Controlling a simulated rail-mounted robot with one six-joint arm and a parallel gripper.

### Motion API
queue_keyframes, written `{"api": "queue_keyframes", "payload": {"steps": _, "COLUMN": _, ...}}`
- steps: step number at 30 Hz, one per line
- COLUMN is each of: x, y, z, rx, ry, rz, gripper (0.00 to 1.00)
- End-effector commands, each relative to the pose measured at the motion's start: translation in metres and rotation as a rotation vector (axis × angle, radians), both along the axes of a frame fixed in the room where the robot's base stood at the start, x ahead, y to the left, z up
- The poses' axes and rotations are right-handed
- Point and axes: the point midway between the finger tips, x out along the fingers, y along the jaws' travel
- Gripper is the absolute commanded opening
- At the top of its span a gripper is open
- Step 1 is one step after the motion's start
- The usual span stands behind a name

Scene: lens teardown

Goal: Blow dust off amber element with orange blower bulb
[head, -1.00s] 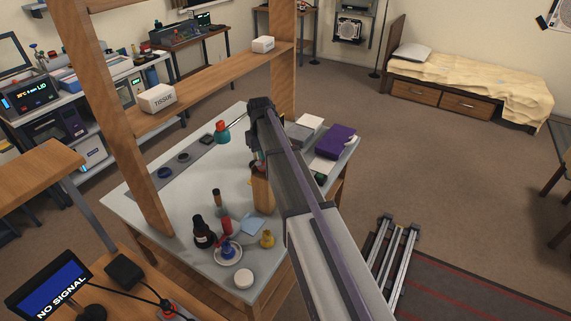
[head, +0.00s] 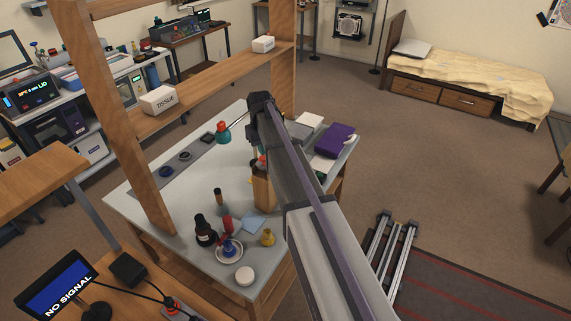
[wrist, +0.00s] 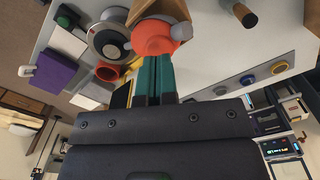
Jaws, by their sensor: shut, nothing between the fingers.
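An orange blower bulb (wrist: 152,37) with a grey nozzle sits at a wooden holder (wrist: 160,10) in the wrist view. My gripper (wrist: 154,62) has teal fingers, closed together and empty, with their tips at the near side of the bulb; whether they touch it I cannot tell. In the head view my arm hides most of the bulb, and the wooden holder (head: 263,193) stands on the table.
A round silver device (wrist: 104,42) and an orange ring-shaped thing (wrist: 107,72) are close to the bulb.

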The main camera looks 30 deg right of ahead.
Motion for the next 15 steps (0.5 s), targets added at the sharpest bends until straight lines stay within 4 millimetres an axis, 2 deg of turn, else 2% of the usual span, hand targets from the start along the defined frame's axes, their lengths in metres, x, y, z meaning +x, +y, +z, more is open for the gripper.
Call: {"api": "queue_keyframes", "payload": {"steps": 15, "x": 0.0, "y": 0.0, "z": -0.024, "rx": 0.0, "ry": 0.0, "rz": 0.0, "gripper": 0.0}}
